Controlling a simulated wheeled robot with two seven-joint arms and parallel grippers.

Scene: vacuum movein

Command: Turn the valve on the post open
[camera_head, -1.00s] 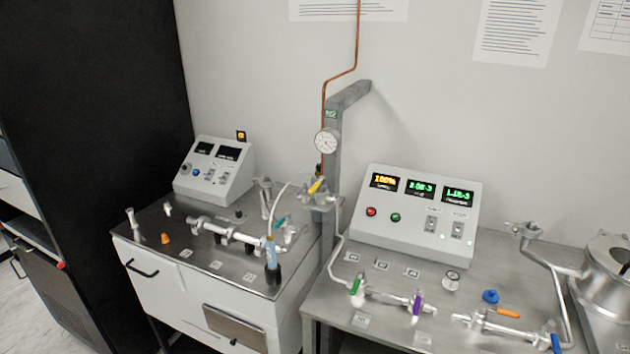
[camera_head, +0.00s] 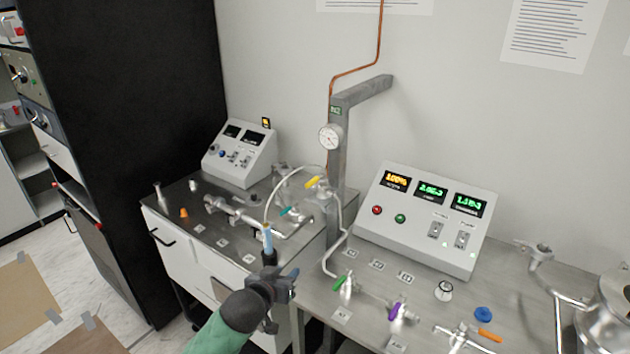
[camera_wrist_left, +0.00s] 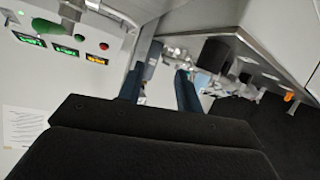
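The grey post (camera_head: 338,150) stands between the two benches, with a round dial gauge (camera_head: 330,137) on it. A valve with a yellow lever (camera_head: 313,183) sits low by the post, joined to thin tubing. My left gripper (camera_head: 284,287) is below and left of the valve, apart from it, near the front of the benches. In the left wrist view its two dark fingers (camera_wrist_left: 158,85) stand apart with a gap between them. A blue-tipped tube (camera_head: 267,238) with a black base is just behind the gripper. I cannot tell whether they touch. My right gripper is not in view.
A console with lit displays (camera_head: 430,215) stands on the right bench; another console (camera_head: 239,155) is on the left bench. Green (camera_head: 339,284) and purple (camera_head: 395,310) handles stand on the right bench. A copper pipe (camera_head: 380,45) rises above the post. A black cabinet (camera_head: 120,130) is at left.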

